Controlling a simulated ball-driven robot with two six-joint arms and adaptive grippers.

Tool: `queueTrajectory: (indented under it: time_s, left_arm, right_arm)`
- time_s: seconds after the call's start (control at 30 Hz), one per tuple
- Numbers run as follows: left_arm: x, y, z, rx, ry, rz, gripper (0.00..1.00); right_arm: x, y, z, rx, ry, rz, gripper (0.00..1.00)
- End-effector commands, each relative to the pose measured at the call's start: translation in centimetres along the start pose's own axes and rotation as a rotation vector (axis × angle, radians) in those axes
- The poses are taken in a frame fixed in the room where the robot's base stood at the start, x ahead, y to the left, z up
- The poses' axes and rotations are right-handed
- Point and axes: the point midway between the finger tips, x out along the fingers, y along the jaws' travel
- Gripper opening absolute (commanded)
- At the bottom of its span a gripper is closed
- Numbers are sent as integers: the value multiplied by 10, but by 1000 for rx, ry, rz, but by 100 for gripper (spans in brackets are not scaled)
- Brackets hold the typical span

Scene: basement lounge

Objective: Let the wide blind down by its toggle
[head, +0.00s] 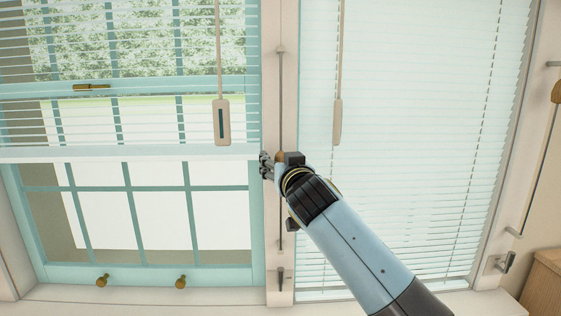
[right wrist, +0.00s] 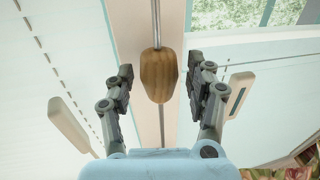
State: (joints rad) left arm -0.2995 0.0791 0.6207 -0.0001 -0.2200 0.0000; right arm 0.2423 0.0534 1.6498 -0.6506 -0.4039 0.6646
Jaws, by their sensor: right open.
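A brown wooden toggle (head: 281,156) sits on a thin upright rod or cord between the two blinds. In the right wrist view the wooden toggle (right wrist: 158,76) shows between the fingers of my right gripper (right wrist: 161,80). Those fingers are open, one on each side, with gaps to the wood. In the head view my right gripper (head: 266,166) partly covers the toggle. The left blind (head: 120,125) hangs part-way down, its bottom rail above the lower panes. The right blind (head: 410,150) hangs nearly to the sill. My left gripper is not in view.
A beige wand handle with a dark slot (head: 222,122) hangs before the left blind, and a plain one (head: 338,122) before the right blind. Another wooden knob (head: 556,92) is at the far right edge. A wooden cabinet (head: 543,285) stands at lower right.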

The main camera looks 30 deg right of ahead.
Motion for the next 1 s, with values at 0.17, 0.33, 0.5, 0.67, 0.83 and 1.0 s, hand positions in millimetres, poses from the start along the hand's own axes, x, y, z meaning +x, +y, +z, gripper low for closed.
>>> queueTrajectory:
  time_s: [0.17, 0.33, 0.5, 0.67, 0.83, 1.0]
  left_arm:
    - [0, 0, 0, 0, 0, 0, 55]
    - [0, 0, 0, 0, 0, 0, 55]
    - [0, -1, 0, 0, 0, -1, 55]
    - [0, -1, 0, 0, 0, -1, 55]
    - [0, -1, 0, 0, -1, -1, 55]
    - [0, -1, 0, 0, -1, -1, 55]
  right_arm:
    - [2, 0, 0, -1, 0, 0, 55]
    - [1, 0, 0, -1, 0, 0, 45]
    - [1, 0, 0, -1, 0, 0, 22]
    - [1, 0, 0, -1, 0, 0, 2]
    - [1, 0, 0, -1, -1, 0, 0]
    - [1, 0, 1, -1, -1, 0, 0]
